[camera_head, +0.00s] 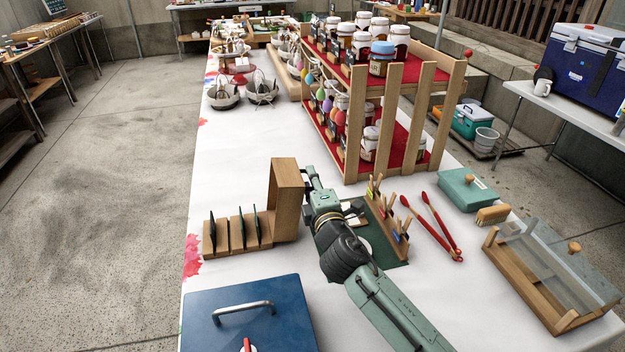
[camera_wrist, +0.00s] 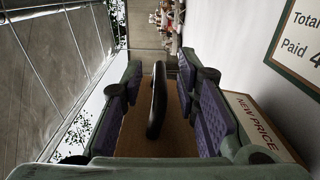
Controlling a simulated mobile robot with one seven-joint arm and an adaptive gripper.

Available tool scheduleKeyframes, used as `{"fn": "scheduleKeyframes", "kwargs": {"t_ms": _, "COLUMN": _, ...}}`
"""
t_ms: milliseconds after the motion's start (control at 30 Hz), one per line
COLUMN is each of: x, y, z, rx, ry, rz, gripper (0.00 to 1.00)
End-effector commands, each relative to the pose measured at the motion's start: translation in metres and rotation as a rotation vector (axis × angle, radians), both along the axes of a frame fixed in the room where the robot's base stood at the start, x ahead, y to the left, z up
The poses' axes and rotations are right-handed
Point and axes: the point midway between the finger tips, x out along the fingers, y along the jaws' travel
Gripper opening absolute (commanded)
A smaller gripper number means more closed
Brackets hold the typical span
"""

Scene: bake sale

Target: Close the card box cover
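The wooden card box (camera_head: 235,238) sits on the white table left of my arm, with several dark cards or dividers upright in its slots. A tall wooden part, apparently its raised cover (camera_head: 287,200), stands upright at the box's right end. My gripper (camera_head: 309,180) is beside the right face of this cover, near its top. In the wrist view, my gripper (camera_wrist: 160,95) has its purple-padded fingers spread, with a black handle (camera_wrist: 157,103) between them and gaps on both sides. The wooden cover surface (camera_wrist: 135,138) lies behind the handle. Contact with the wood is unclear.
A green board with clothespins (camera_head: 385,230) and red tongs (camera_head: 432,228) lie right of my arm. A wooden jar rack (camera_head: 440,110) stands behind. A blue box (camera_head: 248,325) is in front.

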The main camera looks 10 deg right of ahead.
Motion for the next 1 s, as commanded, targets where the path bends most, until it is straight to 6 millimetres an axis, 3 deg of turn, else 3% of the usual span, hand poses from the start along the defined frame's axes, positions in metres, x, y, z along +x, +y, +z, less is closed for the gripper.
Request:
{"fn": "scheduleKeyframes", "kwargs": {"t_ms": 100, "x": -0.0002, "y": -0.0001, "z": -0.0001, "rx": 0.000, "ry": 0.000, "rz": 0.000, "gripper": 0.29}}
{"fn": "scheduleKeyframes", "kwargs": {"t_ms": 533, "x": -0.0005, "y": -0.0001, "z": 0.0000, "rx": 0.000, "ry": 0.000, "rz": 0.000, "gripper": 0.00}}
{"fn": "scheduleKeyframes", "kwargs": {"t_ms": 1000, "x": -0.0005, "y": 0.0003, "z": -0.0002, "rx": 0.000, "ry": 0.001, "rz": 0.001, "gripper": 0.00}}
